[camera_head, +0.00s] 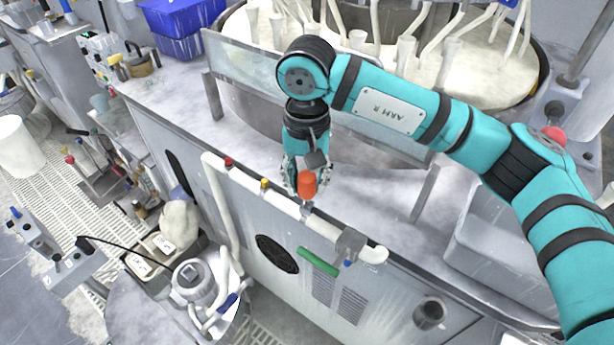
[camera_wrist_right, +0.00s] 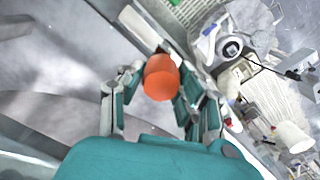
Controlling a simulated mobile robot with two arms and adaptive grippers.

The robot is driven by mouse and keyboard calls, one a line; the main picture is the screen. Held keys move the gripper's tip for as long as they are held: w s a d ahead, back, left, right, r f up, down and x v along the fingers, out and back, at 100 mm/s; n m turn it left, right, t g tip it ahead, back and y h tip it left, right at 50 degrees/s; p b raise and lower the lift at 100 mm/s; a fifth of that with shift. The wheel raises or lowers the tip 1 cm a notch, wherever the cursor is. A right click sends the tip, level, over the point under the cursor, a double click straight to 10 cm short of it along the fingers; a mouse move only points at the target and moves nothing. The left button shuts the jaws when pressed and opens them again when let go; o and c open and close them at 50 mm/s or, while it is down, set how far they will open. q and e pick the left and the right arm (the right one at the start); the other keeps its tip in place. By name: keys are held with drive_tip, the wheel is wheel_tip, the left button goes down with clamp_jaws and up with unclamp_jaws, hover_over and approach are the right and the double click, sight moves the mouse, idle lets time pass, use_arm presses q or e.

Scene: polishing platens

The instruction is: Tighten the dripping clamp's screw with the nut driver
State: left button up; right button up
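My right gripper (camera_head: 309,187) is shut on the nut driver, which has an orange handle (camera_head: 307,183). The handle also shows between the fingers in the right wrist view (camera_wrist_right: 161,78). It is held above the white pipe (camera_head: 285,205) along the front of the bench. Below the handle, a short metal part reaches down to the pipe; I cannot tell whether it touches a clamp screw. The pipe carries a red-topped fitting (camera_head: 228,162) and a yellow-topped fitting (camera_head: 264,184). No drip is clear, so I cannot tell which clamp drips. My left gripper is not in view.
A green lever (camera_head: 318,262) and grey bracket (camera_head: 350,243) sit at the pipe's right part. A polishing platen (camera_head: 470,75) and its metal guard (camera_head: 270,75) stand behind. Blue bins (camera_head: 180,30) are at the back left. A grey pump-like unit (camera_head: 193,282) stands below left.

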drive_tip(key=o, duration=0.5)
wheel_tip(320, 180, up, 12)
drive_tip(key=shift+r, duration=0.1)
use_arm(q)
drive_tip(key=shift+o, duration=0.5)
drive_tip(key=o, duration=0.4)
